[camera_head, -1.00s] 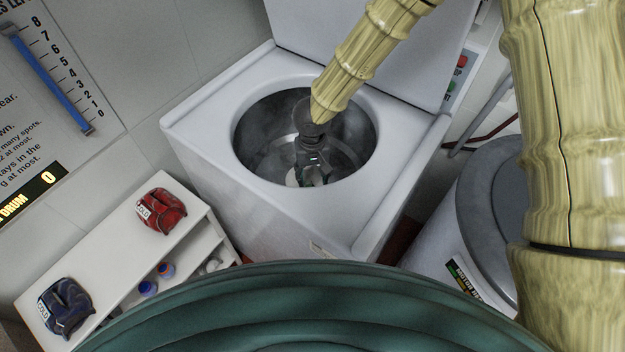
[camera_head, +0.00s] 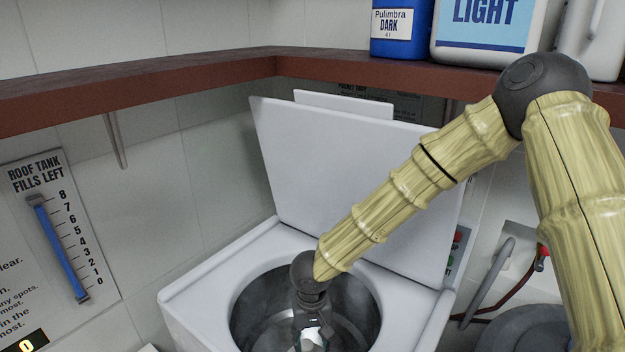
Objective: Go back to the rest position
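My gripper (camera_head: 311,338) points down inside the round drum opening of the white washing machine (camera_head: 205,284). Its lower end is small and dark against the drum, so I cannot tell if its fingers are open or shut, or whether they hold anything. My bamboo-patterned arm comes in from the right, and its wrist is just above the opening. The machine's lid (camera_head: 350,185) stands raised behind the arm.
A dark red shelf (camera_head: 130,85) runs along the walls above the lid, carrying a blue bottle (camera_head: 401,30) and a white "LIGHT" container (camera_head: 487,28). A gauge board (camera_head: 60,230) hangs at left. A grey round lid (camera_head: 525,328) and a pipe (camera_head: 488,285) are at right.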

